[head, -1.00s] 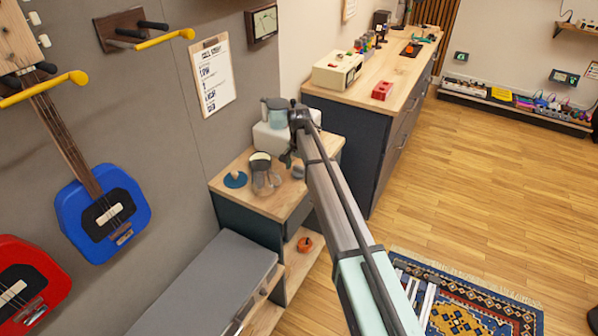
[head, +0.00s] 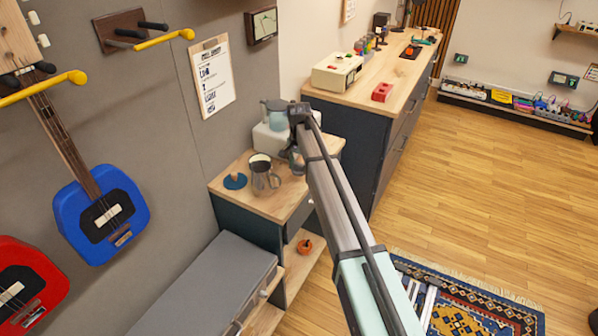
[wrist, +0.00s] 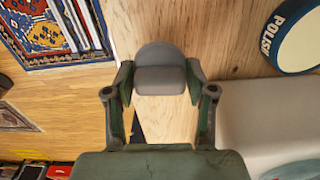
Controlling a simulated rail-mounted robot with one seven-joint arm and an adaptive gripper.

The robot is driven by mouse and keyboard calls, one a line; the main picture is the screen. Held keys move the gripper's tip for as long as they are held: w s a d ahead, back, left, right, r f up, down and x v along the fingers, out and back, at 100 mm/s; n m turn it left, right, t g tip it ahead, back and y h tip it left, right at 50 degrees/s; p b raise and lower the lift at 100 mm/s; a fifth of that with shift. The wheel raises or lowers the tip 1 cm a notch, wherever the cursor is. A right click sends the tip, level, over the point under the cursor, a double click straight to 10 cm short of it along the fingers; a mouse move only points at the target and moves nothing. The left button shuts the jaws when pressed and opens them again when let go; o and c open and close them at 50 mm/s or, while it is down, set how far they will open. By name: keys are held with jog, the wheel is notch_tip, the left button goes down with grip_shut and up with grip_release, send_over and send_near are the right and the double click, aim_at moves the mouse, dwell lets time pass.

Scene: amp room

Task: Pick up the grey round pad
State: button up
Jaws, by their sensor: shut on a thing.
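The grey round pad (wrist: 160,68) sits between the two fingertips of my gripper (wrist: 160,88) in the wrist view, its rounded top showing beyond them. The fingers touch it on both sides, so my gripper is shut on it. Pale wood lies behind the pad; I cannot tell whether the pad still touches it. In the head view my gripper (head: 296,160) is over the right part of the small wooden-topped cabinet (head: 286,205), mostly hidden by my arm. The pad cannot be made out clearly there.
A white machine (head: 270,138) stands behind. A round polish tin (wrist: 296,36) is at the wrist view's upper right. A taller counter (head: 385,90) is beyond.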

aim_at(297, 164)
notch_tip(297, 164, up, 18)
jog(key=b, duration=0.3)
jog(key=shift+f, duration=0.15)
jog(key=o, duration=0.5)
jog(key=shift+c, duration=0.2)
jog(key=c, duration=0.3)
jog(key=w+a+f+n+p, duration=0.1)
jog(key=a+f+p, duration=0.4)
jog(key=a+p, duration=0.5)
jog(key=shift+m, duration=0.5)
jog(key=shift+w+a+f+b, duration=0.35)
jog(key=shift+w+a+f, duration=0.5)
jog(key=shift+f, duration=1)
jog(key=shift+w+a+f+b, duration=0.5)
jog(key=shift+a+f, duration=0.6)
jog(key=shift+f, duration=0.7)
jog(key=shift+w+a+f+b, duration=0.25)
jog(key=shift+w+a+f, duration=0.6)
jog(key=shift+f, duration=1)
